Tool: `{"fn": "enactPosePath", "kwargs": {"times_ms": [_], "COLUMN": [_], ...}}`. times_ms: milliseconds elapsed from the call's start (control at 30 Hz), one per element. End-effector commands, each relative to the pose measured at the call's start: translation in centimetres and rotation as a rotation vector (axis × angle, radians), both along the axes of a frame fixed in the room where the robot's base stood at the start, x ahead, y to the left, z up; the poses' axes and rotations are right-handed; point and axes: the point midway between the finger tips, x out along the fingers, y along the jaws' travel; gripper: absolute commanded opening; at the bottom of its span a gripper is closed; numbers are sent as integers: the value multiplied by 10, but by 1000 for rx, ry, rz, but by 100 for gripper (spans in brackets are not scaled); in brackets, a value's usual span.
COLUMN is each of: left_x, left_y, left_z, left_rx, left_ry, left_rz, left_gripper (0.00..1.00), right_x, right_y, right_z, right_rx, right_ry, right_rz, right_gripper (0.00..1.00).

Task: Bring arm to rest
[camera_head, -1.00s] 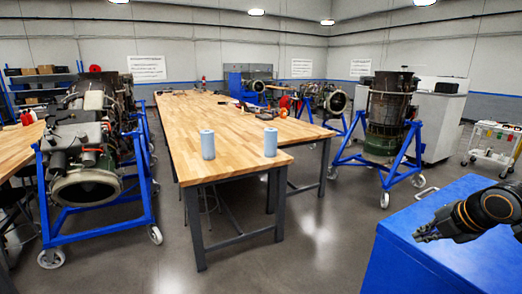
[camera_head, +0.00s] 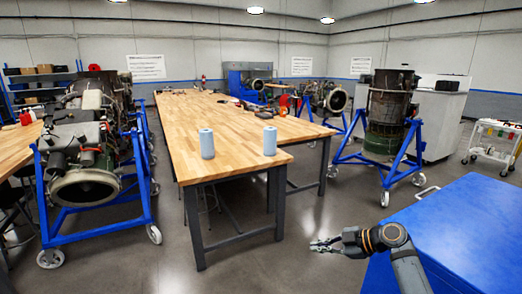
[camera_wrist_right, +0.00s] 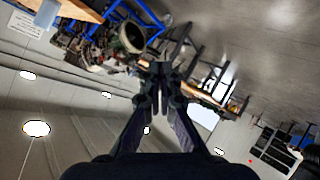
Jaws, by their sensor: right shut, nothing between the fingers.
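My right gripper (camera_head: 325,245) is shut and empty in the head view. It points left, over the grey floor just left of the blue cabinet (camera_head: 470,225). My right arm rises from the bottom edge and bends at the wrist. In the right wrist view, the two fingers of the right gripper (camera_wrist_right: 160,75) are together with nothing between them. That view is tilted and shows an engine and the ceiling lamps. My left gripper is not in view.
A wooden workbench (camera_head: 225,125) stands in the middle, with two blue-white rolls, a left one (camera_head: 207,143) and a right one (camera_head: 270,141), near its front end. Engines on blue wheeled stands are at left (camera_head: 90,185) and right (camera_head: 388,125). Floor between bench and cabinet is clear.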

Motion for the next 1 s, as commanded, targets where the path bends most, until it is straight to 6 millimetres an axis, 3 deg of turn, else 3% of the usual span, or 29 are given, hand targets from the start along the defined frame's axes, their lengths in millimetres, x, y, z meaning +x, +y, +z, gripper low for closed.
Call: {"fn": "enactPosePath", "kwargs": {"times_ms": [33,167,267,367,500,600,633,700,867,1000], "left_x": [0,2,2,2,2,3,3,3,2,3], "left_y": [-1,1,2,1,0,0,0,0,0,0], "left_z": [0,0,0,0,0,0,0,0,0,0], "left_rx": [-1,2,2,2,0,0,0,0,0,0], "left_ry": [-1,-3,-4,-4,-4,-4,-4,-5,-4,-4], "left_rz": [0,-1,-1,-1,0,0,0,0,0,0], "left_gripper": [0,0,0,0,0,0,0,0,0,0], "right_x": [18,60,87,108,123,122,121,117,92,45], "right_y": [-23,-69,-110,-151,-195,-204,-203,-203,-199,-192], "right_z": [-3,-6,4,29,87,135,135,71,-50,-167], "right_rx": [-31,-26,19,115,333,519,552,502,412,317], "right_ry": [22,49,13,-83,-311,-489,-508,-403,-221,-39], "right_rz": [-143,-493,-755,-997,-1213,-1226,-1219,-1255,-1310,-1358], "right_gripper": [0,0,0,0,0,0,0,0,0,0]}}
